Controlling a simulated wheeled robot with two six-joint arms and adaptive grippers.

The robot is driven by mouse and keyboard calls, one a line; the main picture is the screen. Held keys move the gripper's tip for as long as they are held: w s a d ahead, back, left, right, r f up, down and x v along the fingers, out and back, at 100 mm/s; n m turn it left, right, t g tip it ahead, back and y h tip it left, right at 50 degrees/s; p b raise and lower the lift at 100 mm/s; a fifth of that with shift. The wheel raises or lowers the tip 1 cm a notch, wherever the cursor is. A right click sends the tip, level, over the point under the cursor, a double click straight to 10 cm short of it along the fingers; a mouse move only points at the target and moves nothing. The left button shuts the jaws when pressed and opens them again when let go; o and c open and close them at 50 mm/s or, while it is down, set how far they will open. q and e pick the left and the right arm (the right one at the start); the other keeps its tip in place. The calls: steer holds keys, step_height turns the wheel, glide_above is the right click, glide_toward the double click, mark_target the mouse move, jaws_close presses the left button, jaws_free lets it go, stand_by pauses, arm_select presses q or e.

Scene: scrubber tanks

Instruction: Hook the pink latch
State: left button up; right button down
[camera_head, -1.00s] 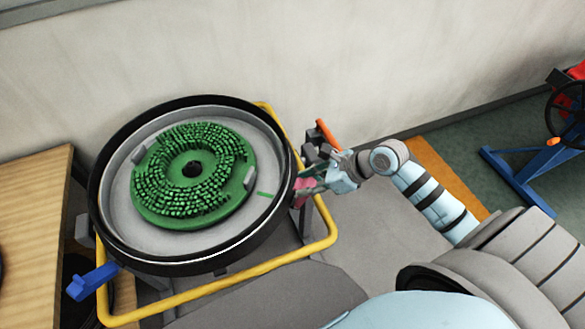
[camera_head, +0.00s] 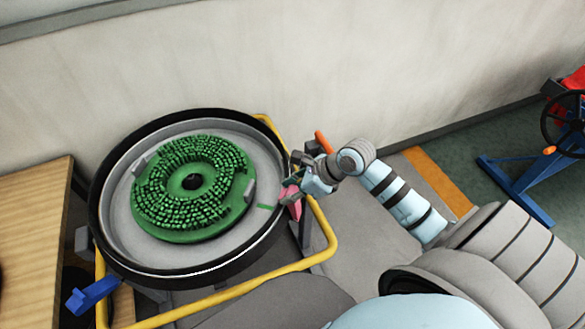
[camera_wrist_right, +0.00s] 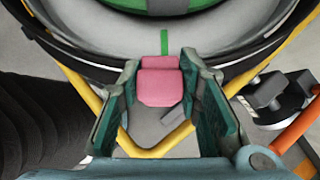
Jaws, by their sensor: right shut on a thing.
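The pink latch (camera_head: 293,203) is at the right side of the round tank, close against its black rim (camera_head: 96,195). In the right wrist view the pink latch (camera_wrist_right: 159,85) stands between the two fingers, with the green mark (camera_wrist_right: 164,45) on the tank just beyond its top. My right gripper (camera_head: 292,187) is shut on the latch from the right and hides part of it in the head view. Its fingers (camera_wrist_right: 164,75) flank the latch in the wrist view. Whether the latch's tip catches the rim cannot be told. My left gripper is not in view.
A green brush disc (camera_head: 225,215) lies inside the tank. A yellow tube frame (camera_head: 325,252) runs around the tank below the gripper. An orange handle (camera_head: 323,142) stands just behind the right gripper. A blue latch (camera_head: 93,295) sticks out at the lower left.

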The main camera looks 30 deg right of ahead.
steer(key=shift+w+r, duration=0.1)
steer(key=c, duration=1.2)
jaws_free()
steer(key=shift+a, duration=0.1)
steer(key=shift+o, duration=0.2)
steer(key=shift+s+d+r, duration=0.25)
steer(key=shift+d+r, duration=0.05)
steer(key=shift+r, duration=0.05)
steer(key=v, duration=0.6)
steer(key=shift+s+r, duration=0.2)
steer(key=shift+r, duration=0.05)
